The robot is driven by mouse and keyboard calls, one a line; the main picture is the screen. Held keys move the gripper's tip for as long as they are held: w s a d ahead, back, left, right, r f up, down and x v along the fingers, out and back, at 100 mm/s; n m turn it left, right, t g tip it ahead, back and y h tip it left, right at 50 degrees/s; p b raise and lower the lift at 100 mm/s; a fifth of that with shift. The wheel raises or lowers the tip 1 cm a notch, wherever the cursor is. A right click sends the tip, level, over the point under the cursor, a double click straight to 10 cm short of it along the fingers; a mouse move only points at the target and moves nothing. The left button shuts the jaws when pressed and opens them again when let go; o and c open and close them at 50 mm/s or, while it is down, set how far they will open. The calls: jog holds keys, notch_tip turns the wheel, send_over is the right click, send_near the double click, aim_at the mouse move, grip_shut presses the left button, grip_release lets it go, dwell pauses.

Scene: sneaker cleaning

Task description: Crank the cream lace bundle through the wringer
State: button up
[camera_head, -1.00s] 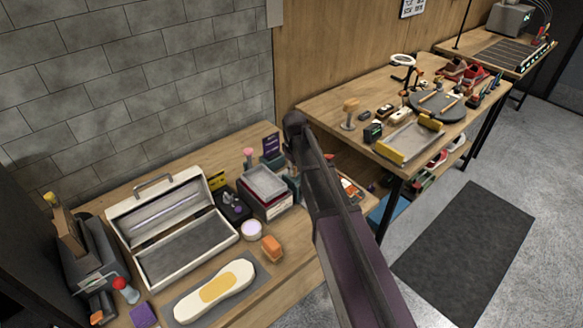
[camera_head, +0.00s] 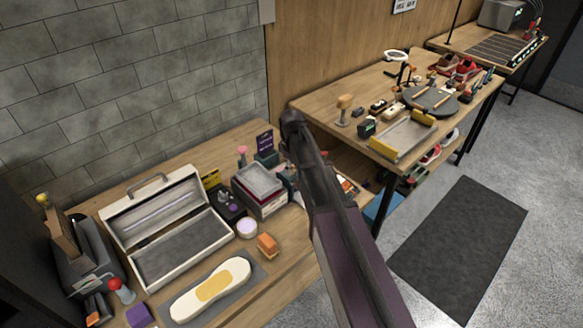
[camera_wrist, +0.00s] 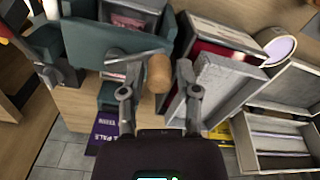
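In the wrist view, the teal wringer (camera_wrist: 85,45) is close ahead. A metal crank arm runs along it to a wooden crank knob (camera_wrist: 158,73). My gripper (camera_wrist: 156,88) is open, with a finger on each side of the knob and visible gaps. I cannot tell whether the knob is level with the fingertips or a little beyond them. In the head view, my arm hides the gripper and most of the wringer. I cannot make out the cream lace bundle in either view.
A grey tray on a dark red box (camera_head: 262,201) sits close to the gripper, its grey side also showing in the wrist view (camera_wrist: 213,82). An open metal toolbox (camera_head: 179,252), a lilac-topped jar (camera_head: 247,228) and an orange block (camera_head: 267,244) crowd the bench.

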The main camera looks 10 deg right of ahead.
jog(key=shift+o, duration=0.4)
jog(key=shift+a, duration=0.1)
